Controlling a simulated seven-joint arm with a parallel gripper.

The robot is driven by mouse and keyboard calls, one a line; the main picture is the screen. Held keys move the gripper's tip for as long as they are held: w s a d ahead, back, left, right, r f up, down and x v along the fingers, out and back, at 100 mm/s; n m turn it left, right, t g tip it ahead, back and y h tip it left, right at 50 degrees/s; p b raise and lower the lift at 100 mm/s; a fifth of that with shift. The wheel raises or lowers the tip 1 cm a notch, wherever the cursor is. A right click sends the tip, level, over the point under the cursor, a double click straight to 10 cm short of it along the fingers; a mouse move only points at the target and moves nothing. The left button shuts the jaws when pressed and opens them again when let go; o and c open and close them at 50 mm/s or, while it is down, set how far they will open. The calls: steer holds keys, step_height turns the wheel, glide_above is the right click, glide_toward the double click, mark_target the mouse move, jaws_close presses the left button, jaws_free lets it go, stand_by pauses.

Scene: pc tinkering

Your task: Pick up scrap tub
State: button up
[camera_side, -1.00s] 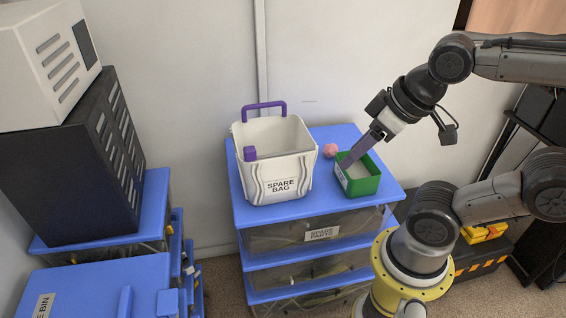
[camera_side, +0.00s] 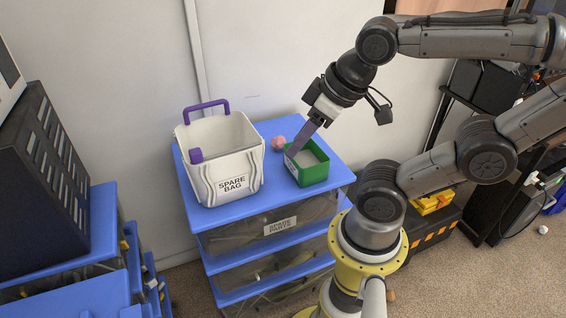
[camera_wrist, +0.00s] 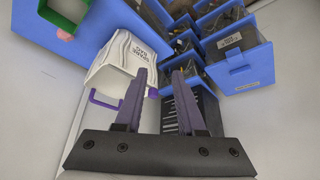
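The scrap tub appears to be the small green open-topped box (camera_side: 315,176) on the blue top of the drawer unit, right of the white bag. Its label is too small to read. In the wrist view a corner of the green tub (camera_wrist: 72,20) shows at the top left. My gripper (camera_side: 291,153) points down, and its fingers overlap the tub's left corner in the side view. In the wrist view the fingers of my gripper (camera_wrist: 160,72) are spread apart with nothing between them, and the tub lies off to their left, apart from them.
A white tub marked SPARE BAG (camera_side: 229,163) with a purple handle stands left of the green tub. The blue drawer-unit top (camera_side: 268,206) is bare in front. A black vented case (camera_side: 45,180) stands at left. The wall is close behind.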

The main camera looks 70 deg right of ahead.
steer(key=w+d+m, duration=0.2)
steer(key=w+m, duration=0.2)
steer(key=m, duration=0.5)
steer(key=m+g, duration=0.6)
steer(key=m, duration=1.2)
glide_above(317, 183)
step_height(317, 183, down, 14)
step_height(317, 183, down, 13)
steer(key=shift+w+f, duration=0.1)
steer(key=shift+f, duration=0.1)
jaws_close()
